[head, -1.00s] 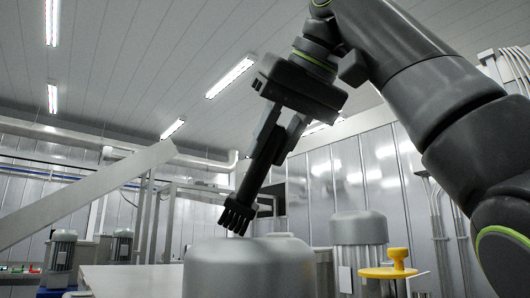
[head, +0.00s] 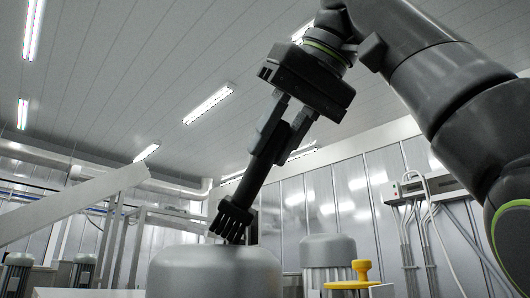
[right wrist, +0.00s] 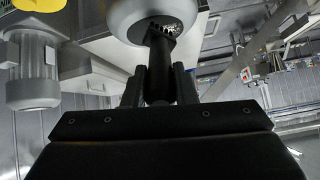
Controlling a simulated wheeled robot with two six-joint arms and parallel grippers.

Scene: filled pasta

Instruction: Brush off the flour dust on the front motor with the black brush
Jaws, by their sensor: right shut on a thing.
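The front motor (head: 200,278) is a rounded grey housing at the bottom of the head view, and its pale round cover shows at the top of the right wrist view (right wrist: 124,20). My right gripper (head: 272,145) is shut on the handle of the black brush (head: 255,180). The brush slants down and left, its dark bristles at the motor's top, right of its middle. I cannot tell whether they touch it. In the right wrist view the brush (right wrist: 159,70) points away from the fingers toward the motor. My left gripper is not in view.
Another grey motor (head: 328,252) stands behind to the right, with a yellow knobbed part (head: 361,270) beside it. Two small motors (head: 83,270) stand far left. A slanted pale beam (head: 75,203) crosses the left side. The space above the front motor is open apart from my arm.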

